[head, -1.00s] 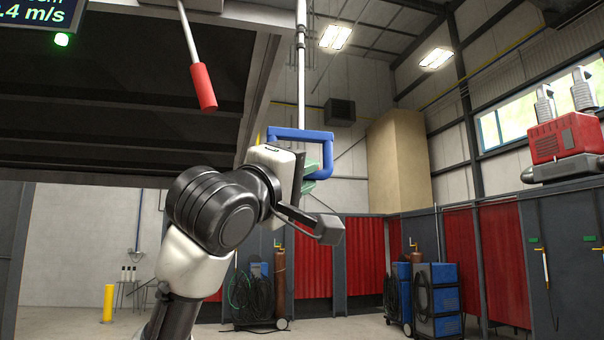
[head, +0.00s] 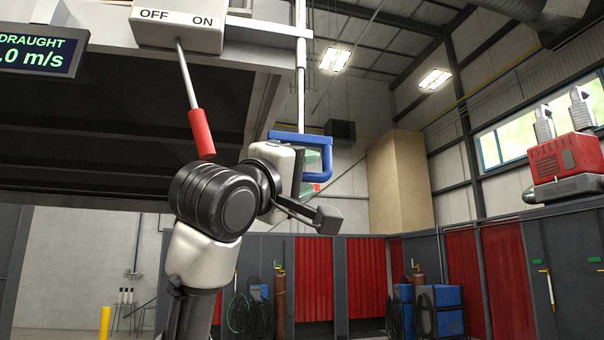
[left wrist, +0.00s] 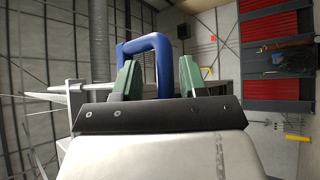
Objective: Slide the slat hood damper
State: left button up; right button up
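A blue D-shaped handle (head: 330,160) hangs at the lower end of a white vertical rod (head: 301,80) beside the hood (head: 110,120). The hood's dark underside shows slat-like bands. My left gripper (head: 312,172) is at the handle, partly covering its left side. In the left wrist view the blue handle (left wrist: 163,72) has one bar between the two green fingertips (left wrist: 158,78). Gaps show beside the bar, so the fingers look open around it. Contact with either finger cannot be told. My right gripper is not in view.
A lever with a red grip (head: 201,134) hangs from an OFF/ON box (head: 180,22), close above my left arm. A draught display (head: 45,52) is at the upper left. Red-curtained booths (head: 370,275) and welding carts (head: 440,312) stand behind; a red machine (head: 565,158) is at the right.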

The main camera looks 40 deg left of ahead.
pick_arm(q)
jog(key=shift+f, duration=0.1)
jog(key=shift+s+f+b, duration=0.25)
jog(key=shift+s+b, duration=0.1)
jog(key=shift+b, duration=0.05)
jog(key=b+v, duration=0.5)
jog(key=v, duration=0.5)
jog(key=shift+r, duration=0.15)
jog(key=shift+w, duration=0.1)
